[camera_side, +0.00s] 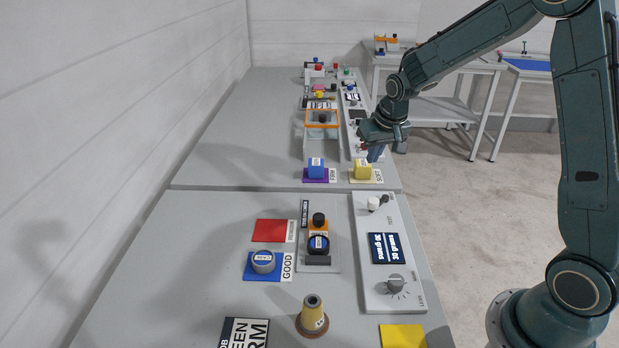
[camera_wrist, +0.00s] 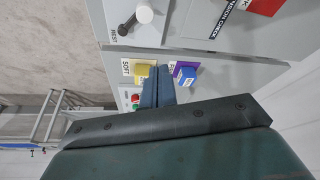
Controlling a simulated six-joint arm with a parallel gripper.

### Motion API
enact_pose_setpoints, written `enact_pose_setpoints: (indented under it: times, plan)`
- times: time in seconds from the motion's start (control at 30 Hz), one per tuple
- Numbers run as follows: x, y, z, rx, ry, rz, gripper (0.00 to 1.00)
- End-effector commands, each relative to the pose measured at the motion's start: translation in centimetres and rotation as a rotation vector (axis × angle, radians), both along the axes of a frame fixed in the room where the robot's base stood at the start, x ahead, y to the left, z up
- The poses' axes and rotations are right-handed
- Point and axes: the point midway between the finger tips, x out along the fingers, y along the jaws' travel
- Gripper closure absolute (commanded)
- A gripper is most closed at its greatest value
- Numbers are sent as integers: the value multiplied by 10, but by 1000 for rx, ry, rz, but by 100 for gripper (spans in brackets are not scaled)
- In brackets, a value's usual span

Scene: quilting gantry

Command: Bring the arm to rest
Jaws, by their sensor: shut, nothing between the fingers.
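My gripper (camera_side: 375,154) hangs over the right edge of the far table, fingers pointing down. It is shut and empty. In the wrist view its two blue-grey fingers (camera_wrist: 157,84) lie together, pointing towards a yellow block (camera_wrist: 142,70). In the side view the yellow block (camera_side: 362,170) on its SOFT pad stands just below and in front of the fingers. A blue block (camera_side: 316,168) on a purple pad stands to the left. I cannot tell the exact gap between the fingers and the table.
The near table (camera_side: 160,250) holds a white control panel (camera_side: 370,290) with a knob and switch, a red pad (camera_side: 270,230), a grey cylinder (camera_side: 263,261) and a thread cone (camera_side: 312,318). An orange-framed stand (camera_side: 322,112) is farther back. Floor is open at right.

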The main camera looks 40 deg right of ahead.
Motion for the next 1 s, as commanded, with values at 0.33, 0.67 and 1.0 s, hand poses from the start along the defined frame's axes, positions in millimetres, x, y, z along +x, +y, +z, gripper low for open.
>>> enact_pose_setpoints:
  times: [0.33, 0.67, 1.0]
  plan:
    - [-50, 39, 69, -5, -35, 88, 100]
    - [-111, 73, 114, -11, -65, 178, 100]
    - [-180, 100, 140, -18, -95, 269, 100]
